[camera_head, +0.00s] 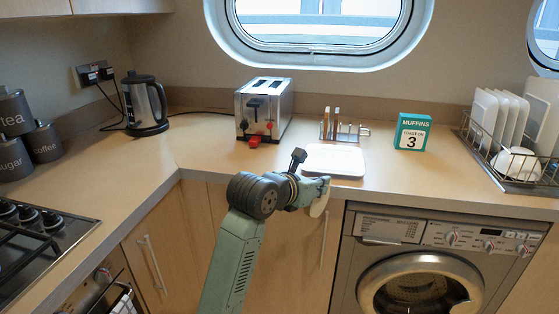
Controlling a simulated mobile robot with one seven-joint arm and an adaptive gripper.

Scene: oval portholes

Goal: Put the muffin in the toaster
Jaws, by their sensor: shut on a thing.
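A pale, flat round muffin piece (320,202) shows at the end of my arm, just in front of the counter edge. My gripper (318,188) is shut on it; the fingertips are small and partly hidden. The silver toaster (278,105) stands on the counter against the back wall, up and to the left of my gripper. Its two top slots look dark and empty. The muffin is apart from the toaster.
A white plate (334,160) lies just behind my gripper. A toast rack (344,130) with brown pieces stands behind it. A green muffins box (412,131) reading "3" is to the right, a kettle (145,104) to the left. Counter between kettle and toaster is clear except for a cord.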

